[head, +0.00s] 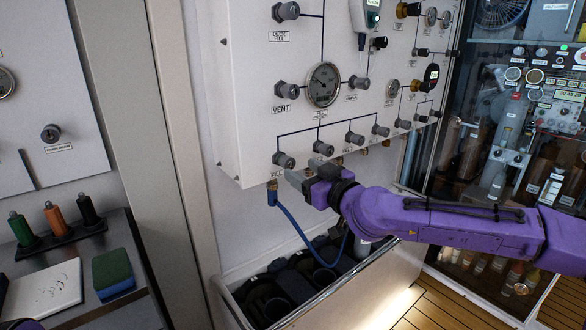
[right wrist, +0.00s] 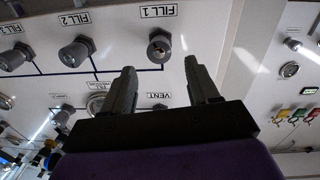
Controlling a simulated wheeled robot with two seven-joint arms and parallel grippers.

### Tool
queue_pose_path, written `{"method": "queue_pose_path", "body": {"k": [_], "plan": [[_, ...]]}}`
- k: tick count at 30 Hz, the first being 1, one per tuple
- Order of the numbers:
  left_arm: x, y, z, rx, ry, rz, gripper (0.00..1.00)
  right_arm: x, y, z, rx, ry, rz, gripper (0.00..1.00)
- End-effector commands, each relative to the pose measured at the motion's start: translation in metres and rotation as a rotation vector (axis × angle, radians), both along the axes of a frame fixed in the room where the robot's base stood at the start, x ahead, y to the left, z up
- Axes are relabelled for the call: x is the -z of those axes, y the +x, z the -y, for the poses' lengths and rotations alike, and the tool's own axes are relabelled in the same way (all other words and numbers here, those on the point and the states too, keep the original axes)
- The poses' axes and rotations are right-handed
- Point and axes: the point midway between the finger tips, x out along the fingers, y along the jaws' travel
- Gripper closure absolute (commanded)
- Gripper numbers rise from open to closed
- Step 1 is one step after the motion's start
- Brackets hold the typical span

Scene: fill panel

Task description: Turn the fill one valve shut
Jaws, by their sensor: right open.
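The fill one valve is a grey knob (head: 284,160) at the lower left of the white panel (head: 250,90). In the right wrist view the same knob (right wrist: 158,47), with its FILL 1 label, sits between my finger tips in the picture. My right gripper (head: 298,178) is open and empty, just below and right of the knob in the head view. Its two dark fingers (right wrist: 160,65) show apart in the right wrist view. I see no contact with the knob, and the exact gap is hard to judge. My left gripper is not in view.
The fill two knob (right wrist: 75,52) is beside fill one, with more knobs along that row. A blue hose (head: 290,222) hangs below the panel, close to my right gripper. An open bin (head: 350,285) stands beneath. A round gauge (head: 323,85) is above.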

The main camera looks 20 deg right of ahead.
Motion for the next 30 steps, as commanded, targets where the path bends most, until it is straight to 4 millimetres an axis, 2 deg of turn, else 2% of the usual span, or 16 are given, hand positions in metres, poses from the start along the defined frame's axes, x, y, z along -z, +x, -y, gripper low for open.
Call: {"method": "queue_pose_path", "body": {"k": [3,7,17,18,20,21,23,30], "plan": [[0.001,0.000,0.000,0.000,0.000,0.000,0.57,0.002,0.025,-0.008,0.000,-0.002,-0.004,0.40],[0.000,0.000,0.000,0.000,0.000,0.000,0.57,0.001,0.042,-0.013,0.000,0.000,-0.003,0.40],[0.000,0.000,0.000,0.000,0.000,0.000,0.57,0.001,0.050,-0.016,0.000,0.001,-0.002,0.40],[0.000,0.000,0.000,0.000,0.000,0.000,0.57,0.001,0.049,-0.015,0.000,0.001,-0.002,0.47],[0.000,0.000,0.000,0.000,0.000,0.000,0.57,0.001,0.049,-0.015,0.000,0.001,-0.002,0.66],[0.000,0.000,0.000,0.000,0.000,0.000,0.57,0.001,0.049,-0.015,0.000,0.001,-0.002,0.79],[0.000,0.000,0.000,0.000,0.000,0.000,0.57,0.001,0.049,-0.015,0.000,0.001,-0.002,0.96],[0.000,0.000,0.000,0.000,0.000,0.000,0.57,0.001,0.049,-0.015,0.001,0.012,-0.007,0.96]]}}
